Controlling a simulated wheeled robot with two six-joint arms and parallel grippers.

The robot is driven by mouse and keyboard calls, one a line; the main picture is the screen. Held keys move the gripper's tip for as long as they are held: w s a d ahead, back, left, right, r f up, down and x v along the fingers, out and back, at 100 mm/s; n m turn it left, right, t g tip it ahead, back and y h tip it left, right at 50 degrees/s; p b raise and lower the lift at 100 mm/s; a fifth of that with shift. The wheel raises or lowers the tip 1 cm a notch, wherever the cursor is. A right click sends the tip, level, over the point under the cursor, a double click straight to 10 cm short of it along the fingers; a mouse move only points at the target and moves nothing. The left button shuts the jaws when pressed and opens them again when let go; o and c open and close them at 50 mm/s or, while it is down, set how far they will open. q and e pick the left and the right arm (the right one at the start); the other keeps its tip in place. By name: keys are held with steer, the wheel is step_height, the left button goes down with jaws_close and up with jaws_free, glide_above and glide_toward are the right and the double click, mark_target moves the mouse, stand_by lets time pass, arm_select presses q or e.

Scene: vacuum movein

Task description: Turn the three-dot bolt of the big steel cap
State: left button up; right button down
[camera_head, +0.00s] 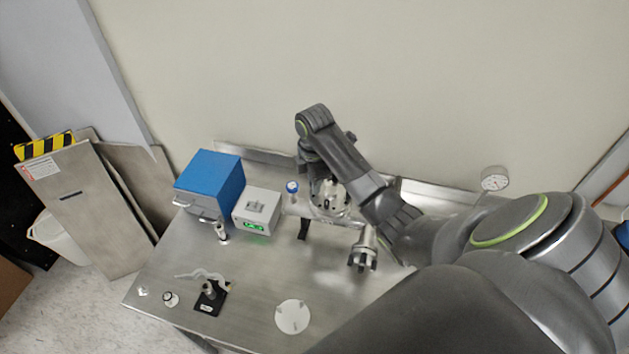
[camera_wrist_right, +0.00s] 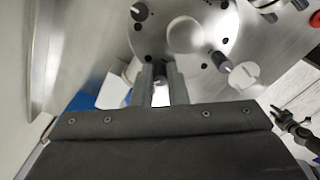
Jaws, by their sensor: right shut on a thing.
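The big steel cap (camera_head: 330,205) sits at the back of the steel bench, partly hidden by my right arm. Its round flange (camera_wrist_right: 205,62) fills the top of the wrist view, with a domed middle and several dark holes. My right gripper (camera_wrist_right: 161,82) reaches down at the flange's near edge, shut on a bolt (camera_wrist_right: 160,96) between its fingers. The fingers hide much of this bolt, and I cannot make out its dots. Other bolts stand on the flange, one at the top (camera_wrist_right: 138,12) and one at the right (camera_wrist_right: 243,75).
A blue box (camera_head: 210,180) and a grey box with a green display (camera_head: 257,211) stand left of the cap. A pronged steel fitting (camera_head: 363,250) is to its right. A white disc (camera_head: 292,317) and a black-based part (camera_head: 210,299) lie at the bench's front.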

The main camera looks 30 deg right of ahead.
steer(key=m, duration=0.7)
steer(key=shift+a, duration=0.1)
steer(key=m, duration=0.6)
steer(key=shift+r+m, duration=0.1)
steer(key=shift+m, duration=0.2)
steer(key=m, duration=0.7)
steer(key=shift+w, duration=0.1)
steer(key=m, duration=0.6)
steer(key=shift+r, duration=0.1)
steer(key=shift+m, duration=0.4)
steer(key=c, duration=1.7)
jaws_free()
